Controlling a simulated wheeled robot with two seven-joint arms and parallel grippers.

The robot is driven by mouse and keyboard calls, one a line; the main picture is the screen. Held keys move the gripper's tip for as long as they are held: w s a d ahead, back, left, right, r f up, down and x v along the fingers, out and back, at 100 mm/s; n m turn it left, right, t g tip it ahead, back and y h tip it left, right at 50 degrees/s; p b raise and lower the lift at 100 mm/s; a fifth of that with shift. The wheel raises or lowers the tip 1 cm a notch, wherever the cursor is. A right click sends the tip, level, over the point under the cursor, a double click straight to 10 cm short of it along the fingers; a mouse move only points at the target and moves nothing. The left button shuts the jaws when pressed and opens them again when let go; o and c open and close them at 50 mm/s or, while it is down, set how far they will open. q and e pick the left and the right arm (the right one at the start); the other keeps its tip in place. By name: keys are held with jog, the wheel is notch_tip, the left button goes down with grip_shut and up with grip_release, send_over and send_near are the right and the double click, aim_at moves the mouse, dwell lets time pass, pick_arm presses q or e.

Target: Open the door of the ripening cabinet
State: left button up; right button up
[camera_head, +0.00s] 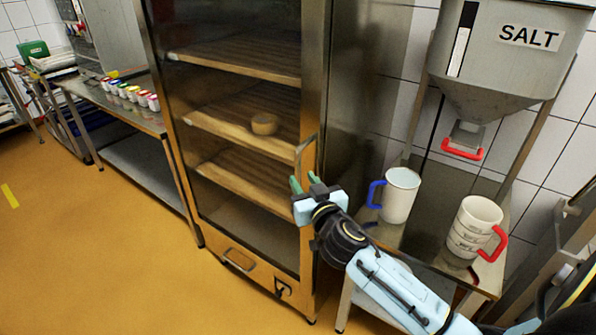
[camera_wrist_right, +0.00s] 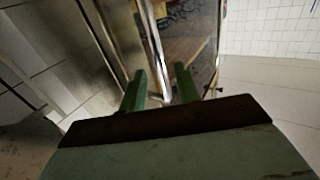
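The ripening cabinet (camera_head: 313,75) is a tall metal-framed case with a glass front. Its door looks shut, and wooden shelves show through the glass. A vertical metal handle (camera_head: 305,152) is on the right edge of the door. My right gripper (camera_head: 307,181) is at the lower end of the handle. In the right wrist view its two green fingers (camera_wrist_right: 161,85) stand apart. An upright metal bar (camera_wrist_right: 156,48) shows between and beyond them; I cannot tell whether they touch it. My left gripper is not in view.
A bench (camera_head: 130,115) stands left. The yellow floor (camera_head: 110,255) before the cabinet is clear.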

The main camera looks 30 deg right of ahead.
aim_at(299, 175)
jog(key=shift+w+d, duration=0.25)
jog(key=shift+w, duration=0.85)
jog(key=shift+w+d, duration=0.2)
jog(key=shift+w, duration=0.85)
grip_shut()
